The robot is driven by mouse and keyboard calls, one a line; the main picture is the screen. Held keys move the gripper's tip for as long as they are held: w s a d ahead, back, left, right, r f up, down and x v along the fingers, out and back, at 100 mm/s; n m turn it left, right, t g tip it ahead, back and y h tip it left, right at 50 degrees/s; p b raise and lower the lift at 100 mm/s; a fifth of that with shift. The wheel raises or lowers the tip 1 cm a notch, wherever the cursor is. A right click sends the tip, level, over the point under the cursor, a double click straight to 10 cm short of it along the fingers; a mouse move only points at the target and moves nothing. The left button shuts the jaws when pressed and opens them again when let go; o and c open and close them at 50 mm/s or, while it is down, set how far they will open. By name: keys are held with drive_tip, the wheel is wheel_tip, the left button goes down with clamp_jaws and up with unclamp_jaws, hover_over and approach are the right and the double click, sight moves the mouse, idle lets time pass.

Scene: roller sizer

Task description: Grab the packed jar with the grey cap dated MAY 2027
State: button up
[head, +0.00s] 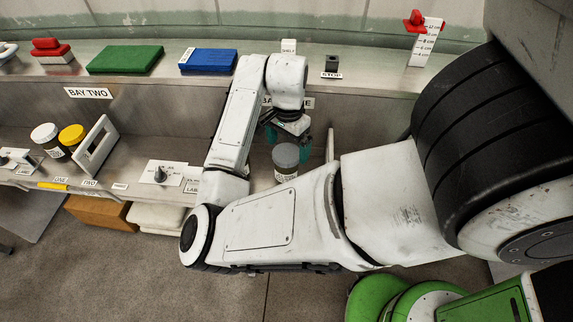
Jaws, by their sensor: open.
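A jar with a grey cap (286,157) stands upright in the bay right of centre. It has a pale label whose print is too small to read. My gripper (288,141) is just above and behind the jar's cap in the picture, with its teal fingers apart. I cannot tell whether the fingers are touching the jar. My own arm link hides the space in front of the jar's base. A jar with a white cap (45,133) and a jar with a yellow cap (71,135) stand together in the left bay.
A white upright frame (95,149) stands right of the two left jars. A labelled plate with a dark knob (160,174) is on the lower bench.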

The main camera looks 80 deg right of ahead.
sight(287, 153)
drive_tip(key=shift+w+f+p, duration=0.2)
drive_tip(key=shift+f+p, duration=0.4)
drive_tip(key=shift+f, duration=2.35)
drive_tip(key=shift+c, duration=0.3)
drive_tip(key=shift+d, duration=0.1)
drive_tip(key=c, duration=1.1)
drive_tip(key=shift+r, duration=0.15)
